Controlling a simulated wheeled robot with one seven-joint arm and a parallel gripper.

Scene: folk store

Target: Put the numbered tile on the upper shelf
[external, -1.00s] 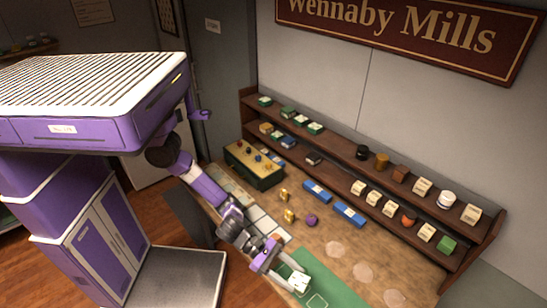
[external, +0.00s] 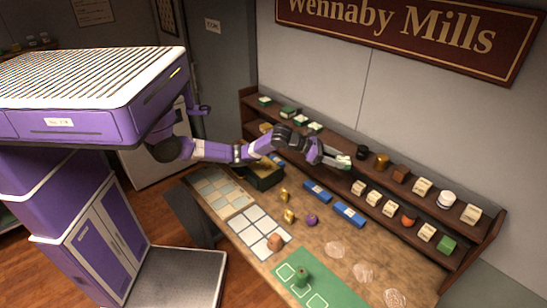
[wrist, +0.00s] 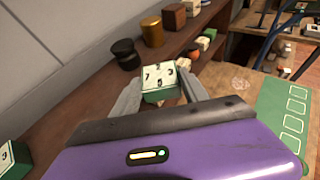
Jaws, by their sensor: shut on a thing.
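The numbered tile (wrist: 159,77) is a green block with a cream face bearing dark digits. It sits between the two fingers of my gripper (wrist: 160,92), which is shut on it. In the external view the tile (external: 345,162) is at the upper shelf (external: 332,143), left of a black round item. My gripper (external: 338,160) reaches it from the left. I cannot tell whether the tile touches the shelf board. The wrist view shows the upper shelf (wrist: 95,100) running beneath and beyond the tile.
A black item (external: 362,152), a brown cylinder (external: 382,160) and a brown block (external: 401,173) stand right of the tile. Green-and-white tiles (external: 315,128) stand to its left. The counter below holds blue boxes (external: 348,214) and a green mat (external: 335,291).

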